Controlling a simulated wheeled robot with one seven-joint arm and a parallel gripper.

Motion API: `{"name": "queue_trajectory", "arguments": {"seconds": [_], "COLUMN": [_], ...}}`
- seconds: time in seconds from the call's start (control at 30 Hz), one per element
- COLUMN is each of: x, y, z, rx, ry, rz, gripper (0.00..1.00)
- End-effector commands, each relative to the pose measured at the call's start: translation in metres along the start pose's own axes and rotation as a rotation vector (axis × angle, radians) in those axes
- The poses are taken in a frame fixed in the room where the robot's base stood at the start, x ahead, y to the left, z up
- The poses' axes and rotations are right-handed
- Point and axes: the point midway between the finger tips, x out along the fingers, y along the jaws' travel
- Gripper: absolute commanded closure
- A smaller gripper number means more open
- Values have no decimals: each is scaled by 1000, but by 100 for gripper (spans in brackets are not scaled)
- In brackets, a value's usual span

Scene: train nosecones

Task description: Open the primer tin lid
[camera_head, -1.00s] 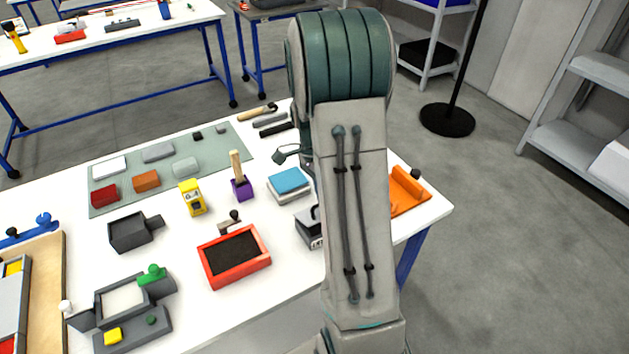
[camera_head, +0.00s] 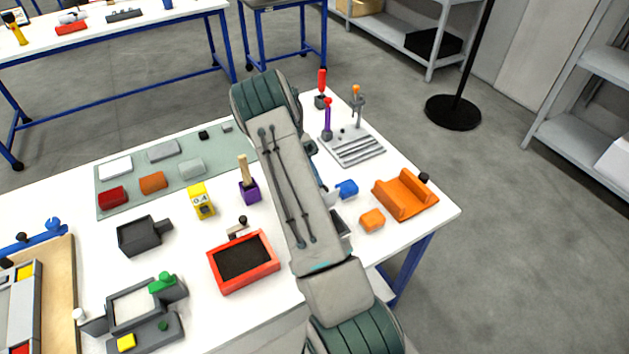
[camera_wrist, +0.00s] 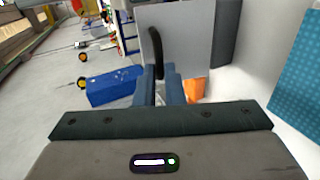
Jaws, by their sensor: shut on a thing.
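In the wrist view, my gripper (camera_wrist: 168,88) is shut on a black curved handle (camera_wrist: 157,50). The handle is on a flat grey plate (camera_wrist: 185,35), which looks like the tin's lid and stands roughly upright in this view. In the head view, my arm covers most of the spot where the tin stands. Only a dark piece with a pale edge (camera_head: 341,222) shows beside the arm, probably part of the tin. The fingertips and lid are hidden in the head view, so I cannot tell how far the lid is open.
A blue part (camera_head: 347,188), an orange block (camera_head: 372,220) and an orange cradle (camera_head: 405,194) lie right of my arm. A red-framed tray (camera_head: 243,262) and a purple holder (camera_head: 249,190) stand left. A grey tool stand (camera_head: 358,150) is at the back.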

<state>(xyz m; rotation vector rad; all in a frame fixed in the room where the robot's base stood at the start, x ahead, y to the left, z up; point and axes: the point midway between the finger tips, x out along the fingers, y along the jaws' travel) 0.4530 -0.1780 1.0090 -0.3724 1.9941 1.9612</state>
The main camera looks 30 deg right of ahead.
Motion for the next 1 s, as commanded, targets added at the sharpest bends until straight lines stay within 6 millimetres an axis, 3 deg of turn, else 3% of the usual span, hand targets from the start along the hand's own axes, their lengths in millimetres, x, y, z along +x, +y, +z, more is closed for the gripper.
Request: {"name": "queue_trajectory", "arguments": {"seconds": [0.3, 0.8, 0.83, 0.9, 1.0], "x": [-7, -7, -7, -7, -7], "y": [-9, -10, -10, -10, -10], "z": [-1, -2, -2, -2, -2], "rx": [-1, -1, -1, 0, 0], "ry": [1, -3, -3, -3, -4], "rz": [104, 120, 120, 120, 120], "gripper": [100, 100, 86, 69, 69]}}
